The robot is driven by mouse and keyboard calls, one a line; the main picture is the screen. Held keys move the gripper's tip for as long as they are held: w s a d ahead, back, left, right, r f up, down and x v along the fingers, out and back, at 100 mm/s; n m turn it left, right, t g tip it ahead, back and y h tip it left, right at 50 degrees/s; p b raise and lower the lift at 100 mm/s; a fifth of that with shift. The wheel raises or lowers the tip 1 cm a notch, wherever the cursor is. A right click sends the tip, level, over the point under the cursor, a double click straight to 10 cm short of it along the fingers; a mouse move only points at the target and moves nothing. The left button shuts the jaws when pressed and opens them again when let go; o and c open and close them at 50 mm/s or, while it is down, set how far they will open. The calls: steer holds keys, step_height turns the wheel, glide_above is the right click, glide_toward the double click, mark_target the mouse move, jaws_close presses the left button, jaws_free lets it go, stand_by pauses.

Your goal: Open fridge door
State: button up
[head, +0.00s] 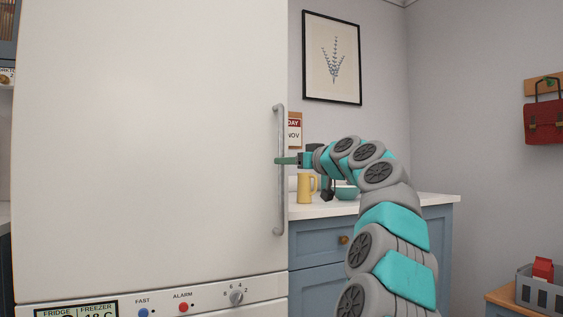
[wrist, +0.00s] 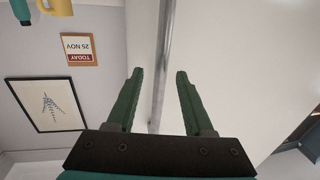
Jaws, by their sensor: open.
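The white fridge door (head: 150,150) fills the left of the head view and looks shut. Its vertical grey bar handle (head: 279,205) runs along the door's right edge. My gripper (head: 283,161) reaches in from the right at about the handle's mid-height. In the wrist view, which is upside down, my gripper (wrist: 160,72) is open, with its two green fingers apart. The handle (wrist: 164,60) shows between the fingers, and the door (wrist: 240,70) lies behind. I cannot tell whether a finger touches the handle.
A control panel (head: 190,300) sits below the door. A grey crate (head: 540,296) is at the lower right.

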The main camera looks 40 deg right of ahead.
steer(key=shift+w+p, duration=0.35)
steer(key=shift+w, duration=1.6)
jaws_close()
